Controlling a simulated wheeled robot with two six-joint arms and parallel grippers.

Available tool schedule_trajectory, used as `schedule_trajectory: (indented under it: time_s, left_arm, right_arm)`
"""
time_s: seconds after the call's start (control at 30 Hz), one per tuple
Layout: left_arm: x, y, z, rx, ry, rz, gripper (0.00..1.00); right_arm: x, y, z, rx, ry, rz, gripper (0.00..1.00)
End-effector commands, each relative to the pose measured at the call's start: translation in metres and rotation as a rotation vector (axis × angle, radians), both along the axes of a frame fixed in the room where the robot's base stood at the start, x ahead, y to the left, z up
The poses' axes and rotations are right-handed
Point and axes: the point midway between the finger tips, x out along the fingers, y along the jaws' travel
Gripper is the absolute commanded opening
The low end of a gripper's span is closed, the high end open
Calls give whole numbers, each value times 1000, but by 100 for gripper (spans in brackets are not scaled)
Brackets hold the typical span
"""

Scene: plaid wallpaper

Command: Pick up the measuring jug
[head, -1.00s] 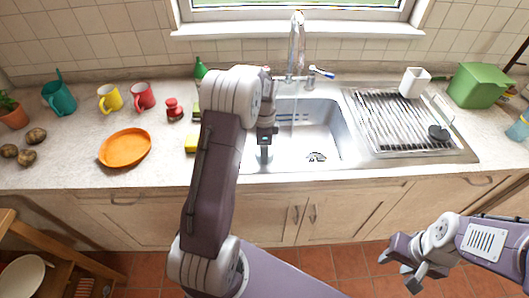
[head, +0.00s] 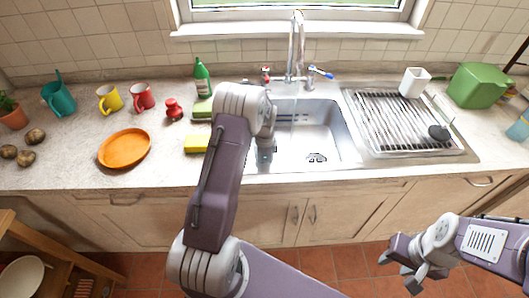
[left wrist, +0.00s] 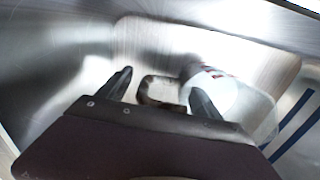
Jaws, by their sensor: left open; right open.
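The measuring jug (left wrist: 232,98) lies in the sink in the left wrist view, a clear body with red marks and a dark-edged handle (left wrist: 160,90). The view is blurred. My left gripper (left wrist: 162,92) is open, with its fingers on either side of the handle; I cannot tell whether they touch it. In the head view my left arm reaches into the sink (head: 330,125) and hides most of that gripper, and I cannot make out the jug there. My right gripper (head: 403,275) is open and empty, low at the right, in front of the cabinets.
The tap (head: 296,45) rises behind the sink. A yellow sponge (head: 196,144) and a green bottle (head: 202,78) stand left of it. A drying rack (head: 400,120) with a white cup (head: 414,82) is at the right. An orange plate (head: 125,148) lies on the left counter.

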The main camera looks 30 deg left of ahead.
Motion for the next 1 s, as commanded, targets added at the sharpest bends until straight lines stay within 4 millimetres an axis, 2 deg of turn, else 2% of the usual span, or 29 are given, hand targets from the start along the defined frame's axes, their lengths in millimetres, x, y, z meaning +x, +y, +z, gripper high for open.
schedule_trajectory:
  time_s: [0.07, 0.3, 0.33, 0.77, 1.0]
  left_arm:
    - [0, 0, 0, 0, 0, 0, 72]
    - [0, 0, 0, 0, 1, 0, 5]
    - [0, 0, 0, 0, 1, 0, 0]
    - [0, 0, 4, 0, 0, 0, 0]
    - [1, 0, 24, 1, -3, 0, 0]
  right_arm:
    - [0, 0, 0, 0, 0, 0, 41]
    - [0, 0, 0, 0, 0, 0, 41]
    - [0, 0, 0, 0, 0, 0, 41]
    - [0, 0, 0, 0, 0, 0, 41]
    - [0, 0, 1, 0, 0, 0, 41]
